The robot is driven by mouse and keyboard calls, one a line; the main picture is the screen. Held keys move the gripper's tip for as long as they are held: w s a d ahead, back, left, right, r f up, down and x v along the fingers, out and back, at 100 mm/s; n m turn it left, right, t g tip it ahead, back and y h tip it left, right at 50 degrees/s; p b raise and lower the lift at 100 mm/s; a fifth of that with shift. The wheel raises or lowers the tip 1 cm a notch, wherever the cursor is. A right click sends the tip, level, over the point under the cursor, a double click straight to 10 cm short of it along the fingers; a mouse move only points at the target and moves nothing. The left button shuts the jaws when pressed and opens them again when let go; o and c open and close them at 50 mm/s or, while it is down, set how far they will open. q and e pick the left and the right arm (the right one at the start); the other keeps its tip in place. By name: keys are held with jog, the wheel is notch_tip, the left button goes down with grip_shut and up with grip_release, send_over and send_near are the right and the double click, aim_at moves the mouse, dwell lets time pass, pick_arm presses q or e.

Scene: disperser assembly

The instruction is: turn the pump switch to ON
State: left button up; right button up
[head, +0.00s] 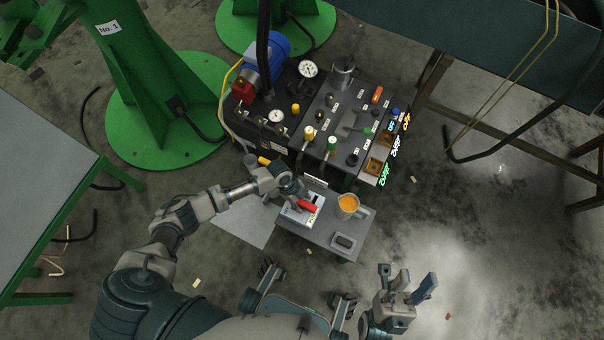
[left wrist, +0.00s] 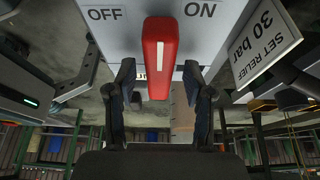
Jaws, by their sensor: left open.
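The pump switch is a red handle (head: 307,205) with a white stripe, on a white box (head: 290,217). In the left wrist view the handle (left wrist: 160,55) lies between the OFF label (left wrist: 103,14) and the ON label (left wrist: 201,10). My left gripper (head: 297,197) is at the switch. In the left wrist view its two open fingers (left wrist: 158,80) stand on either side of the handle, with visible gaps; contact cannot be seen. My right gripper (head: 403,298) is open and empty at the lower right, away from the switch.
A sign reading SET RELIEF 30 bar (left wrist: 262,40) stands close right of the switch. A jug of orange liquid (head: 348,205) stands on the small grey table (head: 318,242). The hydraulic unit with gauges and knobs (head: 345,130) is behind. Green stands and tables are around.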

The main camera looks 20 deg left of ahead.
pick_arm(q)
jog(key=v, duration=1.1)
jog(key=shift+a+r, duration=0.2)
jog(key=shift+r, duration=0.15)
jog(key=shift+w, duration=0.1)
